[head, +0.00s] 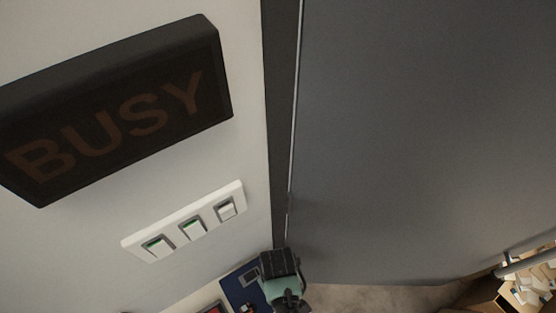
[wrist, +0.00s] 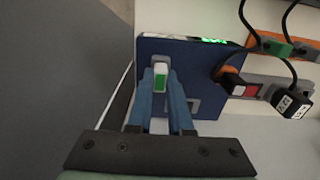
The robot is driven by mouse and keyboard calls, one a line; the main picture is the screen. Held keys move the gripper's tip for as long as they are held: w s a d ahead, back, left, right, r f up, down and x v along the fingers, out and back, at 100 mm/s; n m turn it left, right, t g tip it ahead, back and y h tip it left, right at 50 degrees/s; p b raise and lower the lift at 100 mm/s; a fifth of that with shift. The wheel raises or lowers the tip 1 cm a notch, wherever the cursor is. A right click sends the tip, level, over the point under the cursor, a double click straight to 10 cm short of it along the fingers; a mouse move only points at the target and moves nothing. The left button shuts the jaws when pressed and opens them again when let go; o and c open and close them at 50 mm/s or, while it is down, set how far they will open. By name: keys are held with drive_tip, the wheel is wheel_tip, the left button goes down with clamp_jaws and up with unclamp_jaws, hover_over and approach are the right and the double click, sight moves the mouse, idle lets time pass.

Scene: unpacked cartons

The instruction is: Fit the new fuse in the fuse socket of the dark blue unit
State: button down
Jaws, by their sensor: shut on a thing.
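The dark blue unit (wrist: 205,62) is on the pale wall in the wrist view, and part of it shows at the bottom of the head view (head: 236,290). My gripper (wrist: 162,90) is in front of the unit's left part. Its blue fingers are shut on a small white and green piece, which looks like the new fuse (wrist: 160,80). A light grey fitting (wrist: 159,62) shows right behind the fuse; I cannot tell whether they touch. A grey recess (wrist: 193,104) lies lower right on the unit, partly behind a finger. In the head view my gripper (head: 283,290) hides the unit's right side.
An orange power strip (wrist: 262,41) with plugs and dark cables is right of the unit. A red switch (wrist: 252,90) and a black plug (wrist: 290,101) are below it. A BUSY sign (head: 120,105) and a switch panel (head: 188,222) are on the wall. A grey door-like panel (head: 420,130) stands right.

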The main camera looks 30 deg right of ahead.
drive_tip(key=c, duration=0.8)
unclamp_jaws()
drive_tip(key=shift+o, duration=0.2)
wheel_tip(320, 180, up, 13)
drive_tip(key=shift+b, duration=0.45)
drive_tip(key=shift+f, duration=0.1)
